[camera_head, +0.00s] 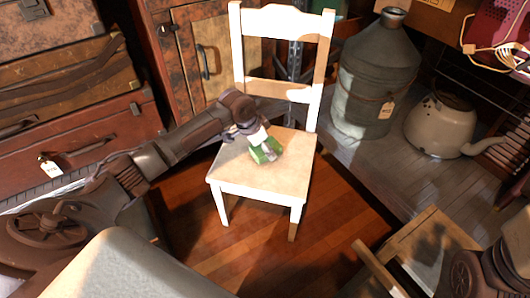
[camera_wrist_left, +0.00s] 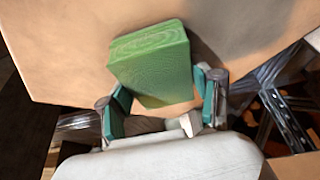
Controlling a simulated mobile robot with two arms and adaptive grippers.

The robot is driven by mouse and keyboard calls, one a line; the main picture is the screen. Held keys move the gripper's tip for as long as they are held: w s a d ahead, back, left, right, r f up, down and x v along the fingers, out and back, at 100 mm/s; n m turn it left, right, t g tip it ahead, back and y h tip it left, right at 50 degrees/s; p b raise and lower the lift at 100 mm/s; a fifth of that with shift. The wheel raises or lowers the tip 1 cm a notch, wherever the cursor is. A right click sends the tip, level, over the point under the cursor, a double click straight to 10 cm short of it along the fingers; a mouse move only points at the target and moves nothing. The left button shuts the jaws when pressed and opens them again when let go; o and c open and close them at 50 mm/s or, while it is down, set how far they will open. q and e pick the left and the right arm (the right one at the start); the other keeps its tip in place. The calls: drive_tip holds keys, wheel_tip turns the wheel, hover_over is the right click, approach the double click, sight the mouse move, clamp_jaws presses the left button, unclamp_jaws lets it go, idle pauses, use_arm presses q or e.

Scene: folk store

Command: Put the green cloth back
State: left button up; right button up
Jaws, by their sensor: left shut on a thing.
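The green cloth (camera_wrist_left: 152,62) looks like a thick folded block with a fine pattern. My left gripper (camera_wrist_left: 160,98) is shut on it, with a finger at each side of its near end. In the head view, the left gripper (camera_head: 258,145) and the green cloth (camera_head: 269,151) are over the seat of a white chair (camera_head: 232,172). The cloth is at or just above the seat; I cannot tell if it touches. Part of it is hidden behind the gripper. Only part of my right arm shows at the lower right; its gripper is out of sight.
The chair's backrest (camera_head: 285,20) rises behind the gripper. A large metal can (camera_head: 375,80) and a pale watering can (camera_head: 438,126) stand to the right. Stacked suitcases (camera_head: 75,140) are at the left. A wooden frame (camera_head: 400,255) is at the lower right.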

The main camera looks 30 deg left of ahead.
idle(0.3)
use_arm(q)
drive_tip(key=o, duration=1)
drive_tip(key=shift+f, duration=0.15)
